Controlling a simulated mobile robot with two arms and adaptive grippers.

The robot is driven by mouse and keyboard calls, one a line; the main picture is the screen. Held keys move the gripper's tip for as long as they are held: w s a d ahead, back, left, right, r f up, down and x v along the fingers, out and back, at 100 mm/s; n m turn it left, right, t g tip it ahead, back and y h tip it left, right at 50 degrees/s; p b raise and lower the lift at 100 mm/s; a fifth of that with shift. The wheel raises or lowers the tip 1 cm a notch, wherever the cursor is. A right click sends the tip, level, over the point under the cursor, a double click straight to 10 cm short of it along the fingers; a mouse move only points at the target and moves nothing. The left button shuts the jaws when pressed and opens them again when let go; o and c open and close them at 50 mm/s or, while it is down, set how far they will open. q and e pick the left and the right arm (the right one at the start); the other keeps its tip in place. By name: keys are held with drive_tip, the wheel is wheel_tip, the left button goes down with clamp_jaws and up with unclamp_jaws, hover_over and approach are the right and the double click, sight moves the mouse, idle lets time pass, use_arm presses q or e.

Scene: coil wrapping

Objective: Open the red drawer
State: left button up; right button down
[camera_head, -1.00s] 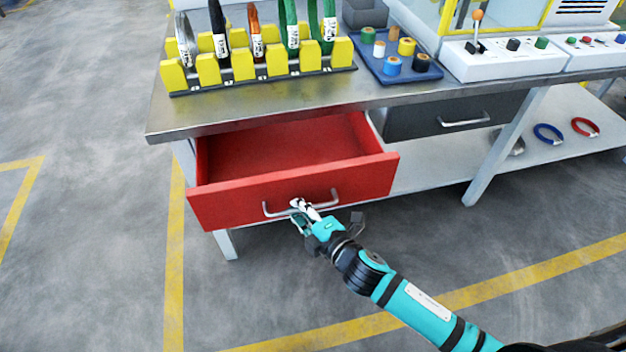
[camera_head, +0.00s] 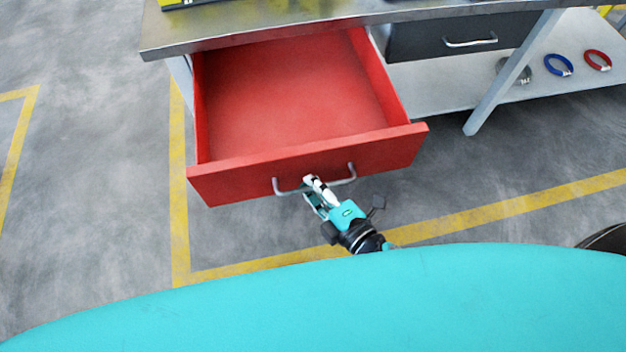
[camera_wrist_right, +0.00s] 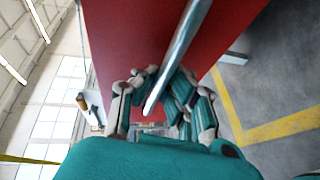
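The red drawer (camera_head: 290,100) is pulled well out from under the workbench, and its empty inside shows in the head view. Its front has a silver bar handle (camera_head: 289,190). My right gripper (camera_head: 315,185) is at the middle of this handle, with its fingers closed around the bar. In the right wrist view the handle (camera_wrist_right: 180,50) runs between the fingers of the gripper (camera_wrist_right: 155,85), close to the red drawer front (camera_wrist_right: 125,40). My left gripper is not in view.
The workbench top (camera_head: 270,25) overhangs the drawer. A dark grey drawer (camera_head: 460,35) is shut to the right. A blue ring (camera_head: 558,65) and a red ring (camera_head: 597,60) lie on the lower shelf (camera_head: 430,90). The floor in front is clear, with yellow lines.

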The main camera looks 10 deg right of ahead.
drive_tip(key=shift+r, duration=0.15)
drive_tip(key=c, duration=1.4)
unclamp_jaws()
drive_tip(key=v, duration=1.2)
